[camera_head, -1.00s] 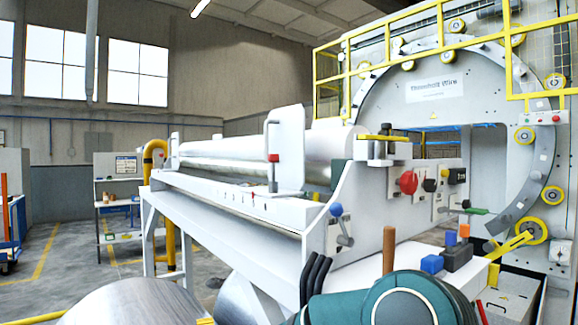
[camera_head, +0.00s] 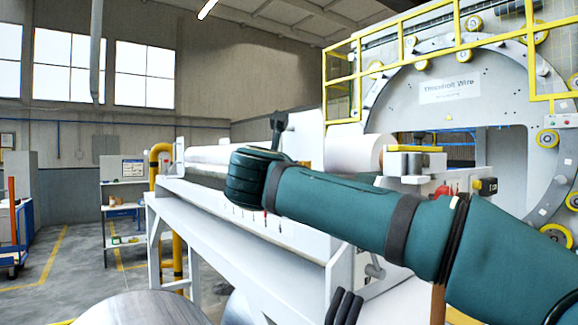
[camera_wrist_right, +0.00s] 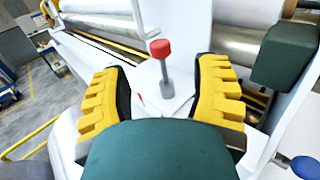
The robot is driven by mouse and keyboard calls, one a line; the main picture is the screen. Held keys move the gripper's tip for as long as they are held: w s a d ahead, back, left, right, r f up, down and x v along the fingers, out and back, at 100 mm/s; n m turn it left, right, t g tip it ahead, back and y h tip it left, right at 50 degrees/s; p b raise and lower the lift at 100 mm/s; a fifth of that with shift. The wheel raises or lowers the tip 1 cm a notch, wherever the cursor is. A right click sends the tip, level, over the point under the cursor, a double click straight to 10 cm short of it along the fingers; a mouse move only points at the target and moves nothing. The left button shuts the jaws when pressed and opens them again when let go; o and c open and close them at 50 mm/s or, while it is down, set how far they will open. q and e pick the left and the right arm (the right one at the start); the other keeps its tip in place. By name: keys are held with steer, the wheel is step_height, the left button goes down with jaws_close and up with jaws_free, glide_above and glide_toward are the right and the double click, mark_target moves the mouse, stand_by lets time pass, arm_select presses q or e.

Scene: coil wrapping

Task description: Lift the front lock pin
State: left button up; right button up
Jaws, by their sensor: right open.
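A grey pin with a red cap, the front lock pin (camera_wrist_right: 165,82), stands upright on a white surface in the right wrist view. My right gripper (camera_wrist_right: 167,70) is open, with one yellow-padded finger on each side of the pin. Gaps show between the pads and the pin, so it is not gripped. There the arm and gripper hide the pin.
The white machine frame (camera_head: 240,255) carries a long metal roll (camera_head: 205,154). A large grey ring (camera_head: 385,97) with yellow rollers stands at the right behind yellow rails (camera_head: 450,66). In the wrist view a dark green block (camera_wrist_right: 285,55) is close to the right finger.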

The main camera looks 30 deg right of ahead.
steer(key=p+x, duration=0.1)
steer(key=x, duration=0.7)
steer(key=shift+w+d, duration=0.15)
steer(key=shift+w, duration=0.05)
